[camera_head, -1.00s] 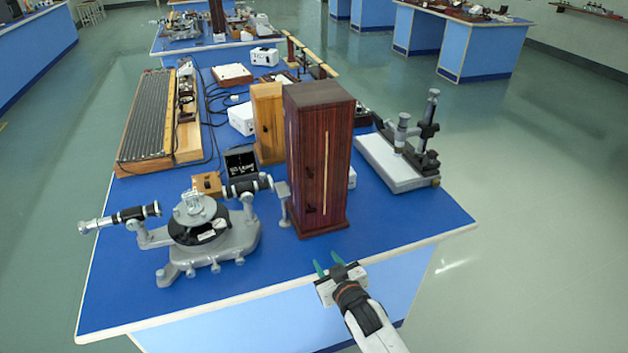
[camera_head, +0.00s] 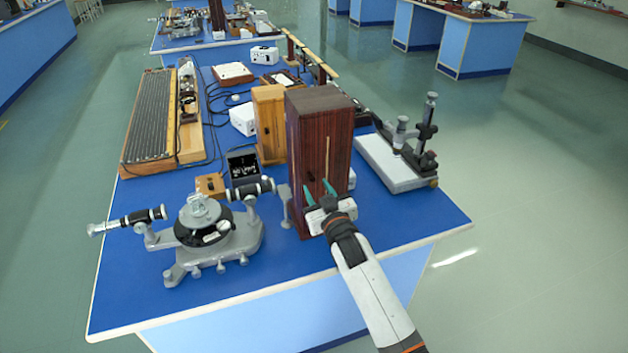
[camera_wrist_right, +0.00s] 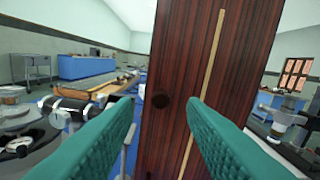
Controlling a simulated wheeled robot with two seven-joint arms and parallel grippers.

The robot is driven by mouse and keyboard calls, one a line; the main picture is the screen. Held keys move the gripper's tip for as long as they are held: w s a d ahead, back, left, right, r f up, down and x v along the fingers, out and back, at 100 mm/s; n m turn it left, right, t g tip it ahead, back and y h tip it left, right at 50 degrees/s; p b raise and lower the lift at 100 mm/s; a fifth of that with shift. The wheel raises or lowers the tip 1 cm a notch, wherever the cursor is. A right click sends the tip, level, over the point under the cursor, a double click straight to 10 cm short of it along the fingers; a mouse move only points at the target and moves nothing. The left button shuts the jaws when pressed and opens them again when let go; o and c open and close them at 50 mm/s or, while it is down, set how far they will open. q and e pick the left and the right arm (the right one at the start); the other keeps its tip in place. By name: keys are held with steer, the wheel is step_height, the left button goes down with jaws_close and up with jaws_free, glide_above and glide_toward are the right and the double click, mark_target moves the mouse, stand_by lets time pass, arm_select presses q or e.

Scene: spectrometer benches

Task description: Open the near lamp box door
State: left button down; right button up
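The near lamp box (camera_head: 318,130) is a tall dark red-brown wooden box near the front edge of the blue bench. Its front has a pale vertical strip, and the door looks shut. My right gripper (camera_head: 319,190) is in front of the lower box front. I cannot tell how close the tips are to the wood. My left gripper is not in view.
A grey spectrometer (camera_head: 205,232) stands left of the box, its telescope close to it. A lighter wooden box (camera_head: 269,122) stands behind. A microscope on a white base (camera_head: 392,165) is to the right. Bare blue bench top (camera_head: 400,215) lies front right.

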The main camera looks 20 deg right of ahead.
mark_target(313, 181)
steer(key=shift+w, duration=1.65)
steer(key=shift+c, duration=0.6)
jaws_close()
